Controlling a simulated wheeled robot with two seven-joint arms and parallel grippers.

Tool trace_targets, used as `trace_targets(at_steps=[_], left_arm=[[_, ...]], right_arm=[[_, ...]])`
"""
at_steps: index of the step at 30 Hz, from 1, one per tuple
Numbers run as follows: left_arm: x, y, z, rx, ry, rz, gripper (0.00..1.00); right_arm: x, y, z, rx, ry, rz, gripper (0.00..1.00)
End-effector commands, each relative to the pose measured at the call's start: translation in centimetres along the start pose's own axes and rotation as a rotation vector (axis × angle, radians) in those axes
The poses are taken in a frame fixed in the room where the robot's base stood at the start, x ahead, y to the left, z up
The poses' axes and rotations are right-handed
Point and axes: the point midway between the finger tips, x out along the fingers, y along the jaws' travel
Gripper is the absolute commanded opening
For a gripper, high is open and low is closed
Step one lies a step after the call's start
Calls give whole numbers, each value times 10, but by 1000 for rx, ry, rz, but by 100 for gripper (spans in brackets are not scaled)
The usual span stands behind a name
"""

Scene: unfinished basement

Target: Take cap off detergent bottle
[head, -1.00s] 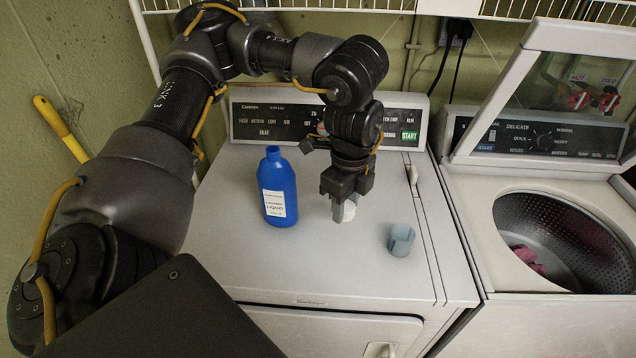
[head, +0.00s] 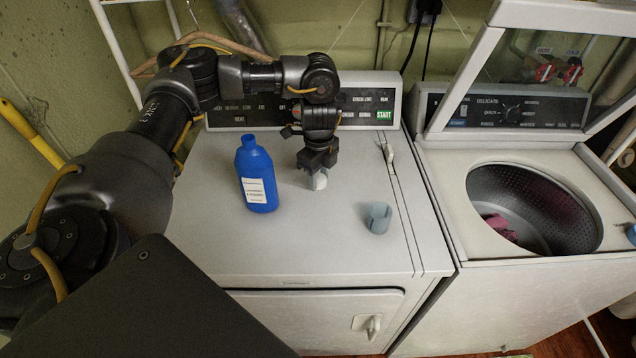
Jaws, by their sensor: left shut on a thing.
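The blue detergent bottle (head: 257,178) with a white label stands upright on the white dryer top, and its blue neck shows no cap on it. My left gripper (head: 318,178) points down just right of the bottle, apart from it. It is shut on a small white rounded thing (head: 320,182), which looks like the cap, low over or touching the dryer top; the fingers partly hide it. My right gripper is not in view.
A grey-blue cup (head: 378,218) stands on the dryer top (head: 300,245), right of my left gripper. The control panel (head: 385,100) rises behind. To the right is an open washer (head: 450,205) with pink cloth (head: 500,226) inside. The dryer's front top is clear.

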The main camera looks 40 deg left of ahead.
Motion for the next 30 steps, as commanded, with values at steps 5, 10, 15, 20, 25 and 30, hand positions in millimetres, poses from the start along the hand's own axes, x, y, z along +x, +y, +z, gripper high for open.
trace_targets(at_steps=[5, 10, 15, 20, 25, 30], left_arm=[[8, -6, 3, 0, 1, -2, 9], [16, -10, 6, -2, 1, 1, 9], [37, -10, 6, -1, 2, 3, 9], [45, -10, 6, 0, 1, 0, 9], [44, -10, 6, 0, 1, -1, 9], [48, -10, 6, 0, 1, -1, 9]], right_arm=[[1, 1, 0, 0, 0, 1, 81], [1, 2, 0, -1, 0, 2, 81], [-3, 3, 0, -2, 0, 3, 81], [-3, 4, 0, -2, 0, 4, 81], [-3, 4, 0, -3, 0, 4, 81], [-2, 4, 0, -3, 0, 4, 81]])
